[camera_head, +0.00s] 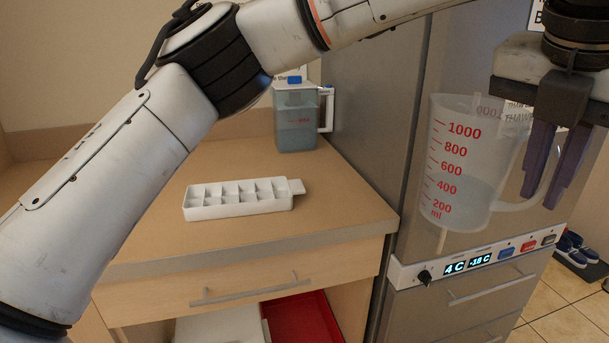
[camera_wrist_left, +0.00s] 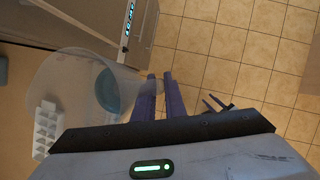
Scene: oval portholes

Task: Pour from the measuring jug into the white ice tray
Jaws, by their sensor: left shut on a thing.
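The measuring jug (camera_head: 458,165) is clear with red marks up to 1000 and holds pale bluish liquid low inside. My left gripper (camera_head: 545,195) is shut on its handle, in front of the fridge and right of the counter. The jug is nearly upright, tilted slightly. The white ice tray (camera_head: 240,199) lies on the counter to the left, well apart from the jug; its compartments look empty. In the left wrist view the jug (camera_wrist_left: 72,80) is beside the purple fingers (camera_wrist_left: 160,82), and the tray (camera_wrist_left: 46,128) is at lower left. Dark prongs there (camera_wrist_left: 214,103) may be my right gripper.
A lidded pitcher with liquid (camera_head: 296,122) stands at the back of the counter (camera_head: 180,243). The fridge (camera_head: 375,110) stands right of the counter. A red bin (camera_head: 300,318) shows below the drawer. Shoes (camera_head: 578,246) are on the floor at right.

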